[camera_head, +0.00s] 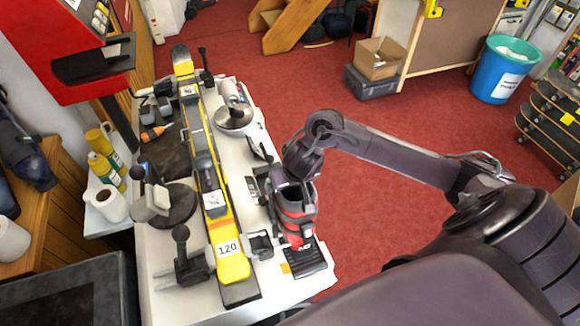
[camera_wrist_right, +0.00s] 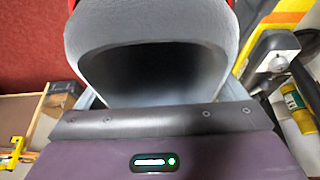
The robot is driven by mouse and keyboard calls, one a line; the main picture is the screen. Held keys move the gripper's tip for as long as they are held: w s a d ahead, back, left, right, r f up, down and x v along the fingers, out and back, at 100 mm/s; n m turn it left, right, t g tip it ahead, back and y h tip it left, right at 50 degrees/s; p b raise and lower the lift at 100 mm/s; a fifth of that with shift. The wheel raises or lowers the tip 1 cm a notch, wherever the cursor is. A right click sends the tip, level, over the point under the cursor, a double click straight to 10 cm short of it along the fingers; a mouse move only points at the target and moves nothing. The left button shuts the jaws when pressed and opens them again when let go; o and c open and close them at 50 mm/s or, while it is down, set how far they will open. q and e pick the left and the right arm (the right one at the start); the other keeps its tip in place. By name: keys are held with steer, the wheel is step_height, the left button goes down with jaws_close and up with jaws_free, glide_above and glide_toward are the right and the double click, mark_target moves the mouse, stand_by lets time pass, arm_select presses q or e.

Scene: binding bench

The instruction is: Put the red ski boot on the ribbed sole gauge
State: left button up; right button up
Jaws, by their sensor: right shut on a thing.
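The red ski boot (camera_head: 297,222), red and black, stands roughly upright at the right edge of the bench in the head view. My right gripper (camera_head: 291,187) is shut on the upper part of the boot from above. In the right wrist view the boot's grey cuff (camera_wrist_right: 110,28) and dark opening fill the middle; the fingertips are hidden. The ribbed sole gauge (camera_head: 308,262) is a black ribbed plate just in front of the boot's toe, partly hidden by it. I cannot tell whether the sole touches it. My left gripper is not in view.
A yellow ski numbered 120 (camera_head: 229,247) lies along the white bench (camera_head: 176,300), left of the boot. Clamps and a round-based stand (camera_head: 234,118) crowd the bench. A blue bin (camera_head: 497,80) and a cardboard box (camera_head: 379,60) stand beyond. Red floor is clear right of the bench.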

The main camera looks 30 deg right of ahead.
steer(key=shift+w+f, duration=0.15)
steer(key=shift+f, duration=0.15)
steer(key=o, duration=1)
steer(key=shift+f, duration=0.15)
steer(key=p+v, duration=0.2)
steer(key=v, duration=1)
steer(key=shift+s, duration=0.25)
